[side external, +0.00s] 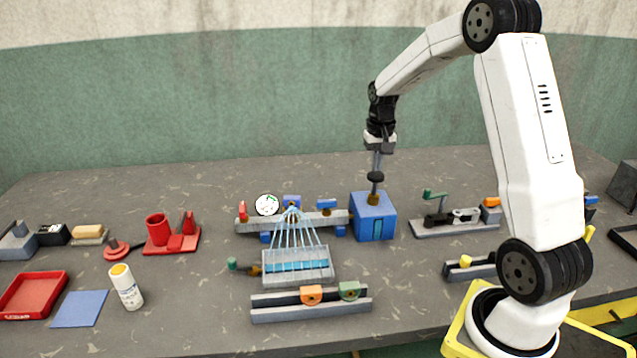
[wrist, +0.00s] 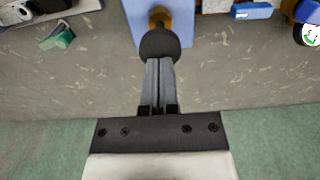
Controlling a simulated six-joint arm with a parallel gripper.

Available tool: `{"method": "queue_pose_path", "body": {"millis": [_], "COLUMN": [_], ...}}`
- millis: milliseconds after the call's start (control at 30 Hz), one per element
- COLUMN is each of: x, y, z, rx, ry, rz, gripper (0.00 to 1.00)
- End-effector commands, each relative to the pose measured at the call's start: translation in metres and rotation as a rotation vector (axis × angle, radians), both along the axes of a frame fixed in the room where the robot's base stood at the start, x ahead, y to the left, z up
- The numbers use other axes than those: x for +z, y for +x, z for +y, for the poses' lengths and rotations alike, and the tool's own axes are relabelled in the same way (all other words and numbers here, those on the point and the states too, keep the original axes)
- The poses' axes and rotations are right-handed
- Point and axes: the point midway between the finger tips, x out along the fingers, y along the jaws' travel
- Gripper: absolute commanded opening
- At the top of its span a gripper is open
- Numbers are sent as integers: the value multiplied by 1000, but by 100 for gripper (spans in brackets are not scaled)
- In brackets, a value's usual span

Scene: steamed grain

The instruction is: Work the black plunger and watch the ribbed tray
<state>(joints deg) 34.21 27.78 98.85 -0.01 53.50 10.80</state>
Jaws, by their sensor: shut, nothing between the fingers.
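The black plunger (side external: 376,177) is a dark round knob on a brass stem, standing up from the top of a blue box (side external: 374,222). My gripper (side external: 376,169) is shut and empty, pointing down right at the knob's top. In the wrist view the shut fingertips (wrist: 158,62) meet the edge of the dark knob (wrist: 160,43); I cannot tell whether they press on it. The ribbed tray (side external: 298,278) is grey with a blue strip. Pale blue streams fan down onto it from a nozzle on the grey rail behind it.
A round white gauge (side external: 267,205) stands on the grey rail (side external: 260,224) left of the blue box. A slide rail (side external: 312,305) with orange and green blocks lies in front of the tray. A green-handled clamp (side external: 455,218) is to the right; a white bottle (side external: 127,288) is at left.

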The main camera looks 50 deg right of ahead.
Motion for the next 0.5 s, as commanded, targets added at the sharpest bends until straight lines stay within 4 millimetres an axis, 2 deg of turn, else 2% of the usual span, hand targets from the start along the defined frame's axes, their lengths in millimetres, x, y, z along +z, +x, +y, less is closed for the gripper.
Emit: {"method": "queue_pose_path", "body": {"millis": [300, 500], "x": [24, 32], "y": [1, 0], "z": [0, 0], "rx": [0, 0], "ry": [-1, -1], "rz": [-3, -1], "gripper": [0, 0]}}
